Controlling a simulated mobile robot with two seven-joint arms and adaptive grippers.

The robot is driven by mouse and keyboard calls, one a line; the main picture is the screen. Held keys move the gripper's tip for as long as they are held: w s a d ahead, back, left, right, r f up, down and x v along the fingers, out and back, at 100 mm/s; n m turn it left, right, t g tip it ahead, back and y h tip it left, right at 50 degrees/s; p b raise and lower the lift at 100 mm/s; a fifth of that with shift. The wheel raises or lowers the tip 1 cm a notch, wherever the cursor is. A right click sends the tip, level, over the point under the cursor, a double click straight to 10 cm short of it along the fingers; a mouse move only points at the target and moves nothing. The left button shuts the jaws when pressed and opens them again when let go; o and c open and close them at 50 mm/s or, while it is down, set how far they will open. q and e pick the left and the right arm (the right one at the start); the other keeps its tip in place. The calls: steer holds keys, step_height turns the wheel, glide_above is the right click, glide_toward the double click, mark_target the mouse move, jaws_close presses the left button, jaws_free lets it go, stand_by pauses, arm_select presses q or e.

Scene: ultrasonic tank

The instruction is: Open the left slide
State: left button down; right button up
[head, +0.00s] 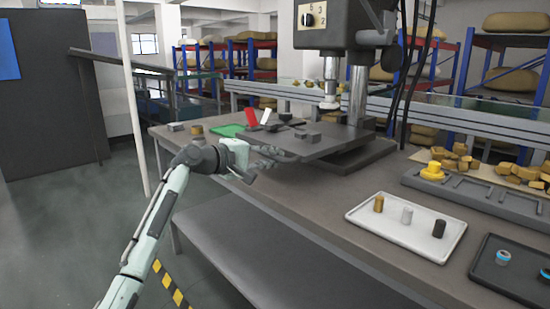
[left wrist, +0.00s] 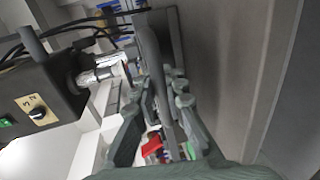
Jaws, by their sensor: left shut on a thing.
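No part labelled as the left slide can be picked out for sure. My left gripper (head: 262,166) is at the front left edge of the grey machine table (head: 335,141) under the drill head (head: 340,25). My right gripper is in neither view.
A white tray (head: 405,229) with three small cylinders and a dark tray (head: 512,270) stand on the bench to the right. A red piece (head: 251,118) and a green mat (head: 228,130) lie behind my gripper. The bench front between gripper and white tray is clear.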

arm_select(q)
steer(key=c, duration=1.6)
jaws_free()
steer(key=shift+d, duration=0.1)
steer(key=shift+o, duration=0.2)
steer(key=v, duration=1.2)
steer(key=shift+f, duration=0.1)
